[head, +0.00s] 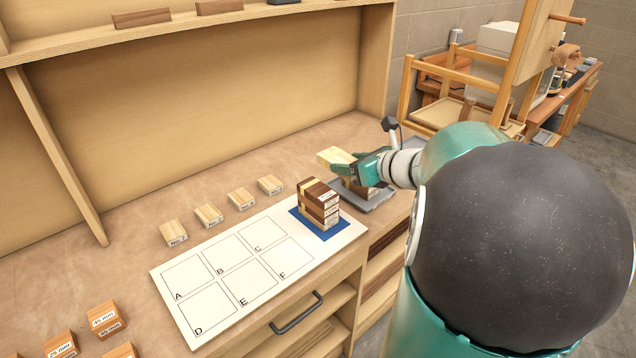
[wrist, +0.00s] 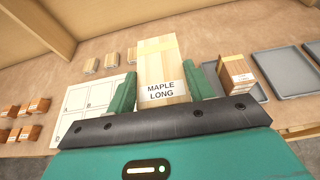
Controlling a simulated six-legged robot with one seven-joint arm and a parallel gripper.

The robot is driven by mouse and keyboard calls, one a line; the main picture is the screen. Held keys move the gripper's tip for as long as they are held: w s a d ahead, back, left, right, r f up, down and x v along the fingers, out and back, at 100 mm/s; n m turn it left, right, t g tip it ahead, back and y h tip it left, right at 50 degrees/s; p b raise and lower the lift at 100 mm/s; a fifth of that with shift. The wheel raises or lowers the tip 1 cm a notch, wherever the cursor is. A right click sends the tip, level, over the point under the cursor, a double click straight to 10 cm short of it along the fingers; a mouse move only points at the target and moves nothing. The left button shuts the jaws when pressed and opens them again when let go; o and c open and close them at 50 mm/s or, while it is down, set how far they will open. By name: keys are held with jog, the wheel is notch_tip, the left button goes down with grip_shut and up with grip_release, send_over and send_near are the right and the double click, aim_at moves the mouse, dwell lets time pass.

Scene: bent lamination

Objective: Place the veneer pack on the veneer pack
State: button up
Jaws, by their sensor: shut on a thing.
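My gripper (head: 358,165) is shut on a pale maple veneer pack (head: 334,157), held in the air at the right end of the bench. In the wrist view the maple pack (wrist: 161,66), labelled "MAPLE LONG", sits between the two green fingers (wrist: 163,84). A stack of dark and light veneer packs (head: 318,203) stands on a blue square (head: 331,233) at the right end of the white board, left of my gripper. In the wrist view the held pack hides that area.
A brown pack (wrist: 236,73) lies on a grey tray (head: 377,200), partly behind my gripper in the head view. The white board (head: 236,270) has empty lettered cells. Several small labelled blocks (head: 208,215) line its back edge. A shelf (head: 208,20) runs above the bench.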

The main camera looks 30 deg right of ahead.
send_over(326, 194)
jog(key=f, duration=0.6)
jog(key=shift+s+f, duration=0.1)
jog(key=shift+s, duration=0.2)
jog(key=shift+w+f, duration=0.15)
jog(key=shift+f, duration=0.8)
jog(key=shift+w+f, duration=0.15)
jog(key=shift+f, duration=0.75)
jog(key=shift+f, duration=0.15)
jog(key=o, duration=1)
